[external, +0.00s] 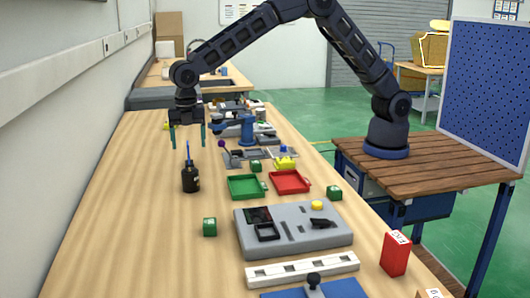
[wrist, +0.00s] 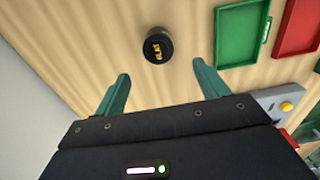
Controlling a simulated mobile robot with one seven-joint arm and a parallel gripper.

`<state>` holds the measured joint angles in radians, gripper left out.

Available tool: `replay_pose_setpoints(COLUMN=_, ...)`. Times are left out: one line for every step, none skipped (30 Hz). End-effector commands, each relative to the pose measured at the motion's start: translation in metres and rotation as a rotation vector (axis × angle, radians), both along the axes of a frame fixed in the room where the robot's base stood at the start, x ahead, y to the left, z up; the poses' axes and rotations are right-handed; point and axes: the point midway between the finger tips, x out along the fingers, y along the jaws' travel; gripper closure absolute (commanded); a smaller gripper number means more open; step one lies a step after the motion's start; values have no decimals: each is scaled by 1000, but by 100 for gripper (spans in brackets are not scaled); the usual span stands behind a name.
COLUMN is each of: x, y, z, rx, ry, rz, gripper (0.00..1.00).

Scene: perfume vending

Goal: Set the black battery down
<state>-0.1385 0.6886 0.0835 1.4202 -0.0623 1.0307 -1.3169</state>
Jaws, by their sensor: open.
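The black battery (external: 190,179) stands upright on the wooden table, left of the green tray. In the wrist view its round dark end (wrist: 156,46) carries yellow lettering and lies beyond my fingertips, roughly midway between them. My gripper (external: 188,143) is open and empty above the battery, its teal fingers apart and pointing down. The open fingers also show in the wrist view (wrist: 163,80), with bare table between them. A thin blue upright piece shows just above the battery in the external view; I cannot tell whether it belongs to it.
A green tray (external: 230,190) and a red tray (external: 306,189) lie right of the battery. Small green blocks (external: 209,227) stand around. A grey device with a yellow button (external: 317,205), a white strip (external: 300,269) and a red box (external: 395,254) are nearer. The table's left side is clear.

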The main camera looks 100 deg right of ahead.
Motion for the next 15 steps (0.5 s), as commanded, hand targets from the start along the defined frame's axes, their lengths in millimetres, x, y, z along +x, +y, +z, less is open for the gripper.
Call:
replay_pose_setpoints(x=-5, y=-3, z=12, rx=0, ry=-9, rz=-18, gripper=27)
replay_pose_setpoints(x=-9, y=-6, z=19, rx=0, ry=-13, rz=-32, gripper=27)
replay_pose_setpoints(x=-16, y=-9, z=31, rx=1, ry=-20, rz=-56, gripper=27)
replay_pose_setpoints(x=-21, y=-12, z=39, rx=1, ry=-25, rz=-75, gripper=27)
replay_pose_setpoints(x=-27, y=-16, z=49, rx=2, ry=-32, rz=-97, gripper=27)
replay_pose_setpoints(x=-37, y=-20, z=62, rx=3, ry=-40, rz=-128, gripper=27)
replay_pose_setpoints(x=-44, y=-24, z=71, rx=4, ry=-45, rz=-150, gripper=27)
replay_pose_setpoints(x=-51, y=-27, z=80, rx=5, ry=-51, rz=-174, gripper=27)
replay_pose_setpoints(x=-61, y=-31, z=91, rx=6, ry=-58, rz=-205, gripper=27)
replay_pose_setpoints(x=-68, y=-35, z=100, rx=8, ry=-65, rz=-227, gripper=27)
replay_pose_setpoints(x=-76, y=-38, z=108, rx=9, ry=-70, rz=-250, gripper=27)
replay_pose_setpoints(x=-86, y=-42, z=119, rx=11, ry=-78, rz=-281, gripper=27)
replay_pose_setpoints(x=-94, y=-45, z=127, rx=13, ry=-84, rz=-304, gripper=27)
replay_pose_setpoints(x=-102, y=-48, z=134, rx=15, ry=-90, rz=-326, gripper=27)
replay_pose_setpoints(x=-113, y=-52, z=145, rx=18, ry=-98, rz=-357, gripper=27)
